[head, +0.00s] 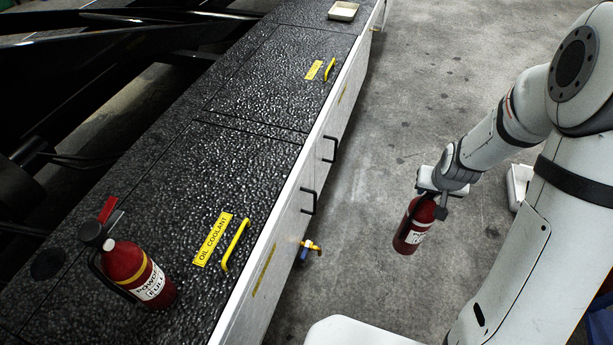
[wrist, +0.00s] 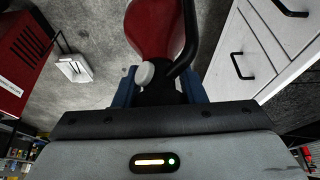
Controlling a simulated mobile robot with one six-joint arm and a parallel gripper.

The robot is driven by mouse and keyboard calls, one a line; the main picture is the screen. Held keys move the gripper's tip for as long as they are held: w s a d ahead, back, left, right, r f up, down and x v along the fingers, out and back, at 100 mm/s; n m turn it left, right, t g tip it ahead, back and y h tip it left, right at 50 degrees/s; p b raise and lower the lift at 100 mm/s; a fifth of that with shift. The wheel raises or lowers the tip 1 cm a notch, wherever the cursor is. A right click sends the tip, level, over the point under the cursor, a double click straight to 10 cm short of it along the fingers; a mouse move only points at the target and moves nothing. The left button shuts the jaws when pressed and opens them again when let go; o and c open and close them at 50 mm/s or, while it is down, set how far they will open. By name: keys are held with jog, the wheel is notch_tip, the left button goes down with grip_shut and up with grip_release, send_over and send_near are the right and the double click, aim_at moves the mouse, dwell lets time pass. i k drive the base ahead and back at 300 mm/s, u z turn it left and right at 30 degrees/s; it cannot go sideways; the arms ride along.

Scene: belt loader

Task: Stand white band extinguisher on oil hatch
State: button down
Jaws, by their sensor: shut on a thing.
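My gripper (head: 434,188) is shut on a red extinguisher (head: 413,228) with a white label, held tilted over the floor to the right of the loader. Its band is not clear in the head view. In the wrist view the red body (wrist: 157,25) and black hose show beyond the fingers (wrist: 160,92). The oil hatch (head: 262,180) is the near black textured panel with a yellow OIL COOLANT label (head: 212,239) and yellow handle (head: 235,244). A second red extinguisher (head: 128,267) with a yellow band stands left of that label; I cannot tell if its base is fully on the hatch.
A farther hatch (head: 275,80) has its own yellow label and handle. A small tray (head: 343,12) sits at the far end. The loader's white side (head: 290,215) has black handles and a yellow-and-blue valve (head: 309,248). A white tray (wrist: 75,68) lies on the floor.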

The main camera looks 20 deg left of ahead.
aim_at(226, 165)
jog(key=u, duration=0.25)
jog(key=i, duration=0.65)
jog(key=u, duration=0.65)
jog(key=k, duration=0.75)
jog(key=u, duration=0.2)
jog(key=i, duration=0.75)
jog(key=z, duration=0.1)
